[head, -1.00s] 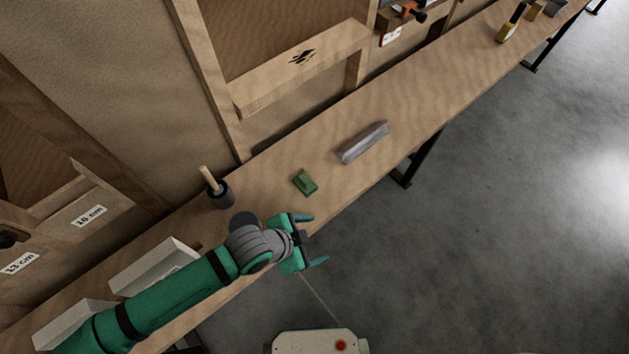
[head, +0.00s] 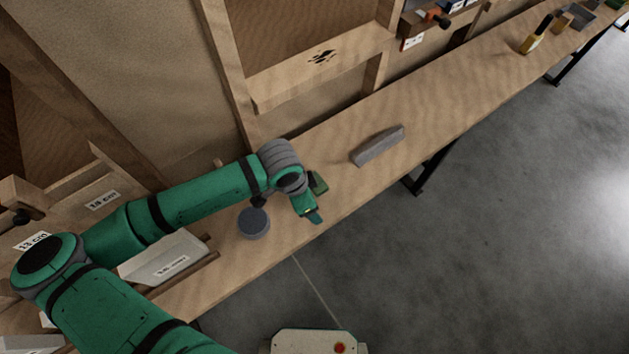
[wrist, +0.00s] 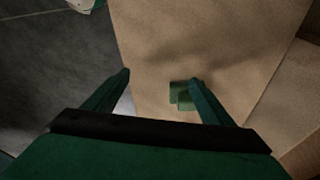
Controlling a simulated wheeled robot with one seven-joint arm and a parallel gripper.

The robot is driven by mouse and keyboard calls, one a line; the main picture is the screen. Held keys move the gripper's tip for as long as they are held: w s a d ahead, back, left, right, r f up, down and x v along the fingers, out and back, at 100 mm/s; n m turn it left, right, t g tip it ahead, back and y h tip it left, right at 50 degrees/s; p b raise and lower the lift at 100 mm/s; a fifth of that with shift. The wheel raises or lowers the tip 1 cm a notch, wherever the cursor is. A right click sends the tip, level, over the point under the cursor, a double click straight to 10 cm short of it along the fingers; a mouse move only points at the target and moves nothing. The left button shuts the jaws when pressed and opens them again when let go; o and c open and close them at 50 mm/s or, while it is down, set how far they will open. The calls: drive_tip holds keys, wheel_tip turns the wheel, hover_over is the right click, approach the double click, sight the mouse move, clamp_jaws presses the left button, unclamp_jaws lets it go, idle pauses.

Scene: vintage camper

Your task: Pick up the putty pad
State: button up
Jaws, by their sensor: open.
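The putty pad is a small green block (head: 318,183) on the wooden bench, partly hidden by my gripper in the head view. In the wrist view the green pad (wrist: 180,95) lies beside the inner side of the right finger, which overlaps its right edge. My gripper (head: 309,212) is over the bench at the pad's near side, pointing down. In the wrist view my gripper (wrist: 160,78) is open, and nothing is held between its fingers. I cannot tell whether the right finger touches the pad.
A grey bar (head: 377,146) lies on the wooden bench (head: 440,98) to the right of the pad. A white labelled box (head: 165,258) is at the left. A wooden frame wall (head: 320,70) rises behind the bench. Bare bench surrounds the pad's right side.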

sight(315, 173)
drive_tip(key=w+r, duration=0.2)
drive_tip(key=w+d+r+n+g+y, duration=0.1)
drive_tip(key=w+r, duration=0.1)
drive_tip(key=r, duration=0.1)
drive_tip(key=w+r+n+y, duration=0.1)
drive_tip(key=w+r, duration=0.1)
drive_tip(key=shift+w+d+r, duration=0.25)
drive_tip(key=shift+w+r, duration=0.1)
drive_tip(key=shift+w, duration=0.05)
wheel_tip(315, 173, down, 5)
drive_tip(key=shift+r, duration=0.1)
drive_tip(key=shift+w+d+f, duration=0.1)
drive_tip(key=shift+w+f, duration=0.1)
drive_tip(key=shift+f, duration=1.25)
drive_tip(key=shift+w+d+f, duration=0.1)
drive_tip(key=shift+w+f, duration=0.1)
drive_tip(key=shift+f, duration=1.2)
drive_tip(key=c, duration=1.2)
